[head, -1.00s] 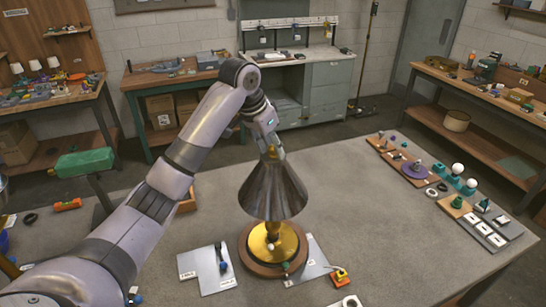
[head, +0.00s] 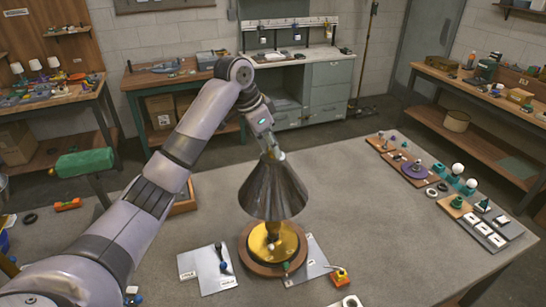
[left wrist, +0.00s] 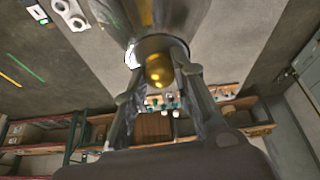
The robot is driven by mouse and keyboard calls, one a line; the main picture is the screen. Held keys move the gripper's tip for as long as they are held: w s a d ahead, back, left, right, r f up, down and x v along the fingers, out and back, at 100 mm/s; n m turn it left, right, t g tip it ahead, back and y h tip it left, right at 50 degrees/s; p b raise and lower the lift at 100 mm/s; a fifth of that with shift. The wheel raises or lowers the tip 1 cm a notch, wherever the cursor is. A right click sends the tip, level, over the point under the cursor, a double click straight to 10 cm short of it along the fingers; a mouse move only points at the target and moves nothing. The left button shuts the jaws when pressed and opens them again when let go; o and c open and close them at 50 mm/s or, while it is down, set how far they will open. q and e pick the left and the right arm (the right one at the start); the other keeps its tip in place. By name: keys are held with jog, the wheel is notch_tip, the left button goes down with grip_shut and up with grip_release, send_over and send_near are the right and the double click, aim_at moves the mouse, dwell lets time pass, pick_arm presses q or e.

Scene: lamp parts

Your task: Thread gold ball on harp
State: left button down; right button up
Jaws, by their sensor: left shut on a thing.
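The lamp stands on the grey table with a dark cone shade (head: 272,190) over a gold base (head: 272,245) on a round wooden foot (head: 248,262). The harp cannot be made out; the shade covers that part. My left gripper (head: 271,153) is at the top of the shade, pointing down. In the left wrist view the gold ball (left wrist: 159,71) sits between the two fingers of the left gripper (left wrist: 158,58), which is shut on it, by the shade's top. Whether the ball touches the harp is hidden. My right gripper is not in view.
Metal plates with small parts lie left (head: 207,270) and right (head: 312,262) of the lamp's foot. Boards with small parts, including a purple disc (head: 415,169), line the table's right side. The table between them and the lamp is clear.

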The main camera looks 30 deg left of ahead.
pick_arm(q)
jog(key=m+h, duration=0.1)
jog(key=m, duration=0.2)
jog(key=shift+m+g, duration=0.3)
jog(key=shift+g, duration=0.1)
jog(key=shift+w+m+g, duration=0.1)
jog(key=shift+m+g, duration=0.3)
jog(key=shift+m, duration=0.6)
jog(key=m+g, duration=0.1)
jog(key=m, duration=0.3)
jog(key=shift+m+g+h, duration=0.3)
jog(key=shift+m+g, duration=0.1)
jog(key=shift+a+f, duration=0.1)
jog(key=shift+w+m+g, duration=0.1)
jog(key=shift+m+g, duration=0.2)
jog(key=shift+m, duration=0.4)
jog(key=c, duration=1.3)
grip_release()
jog(key=shift+o, duration=0.3)
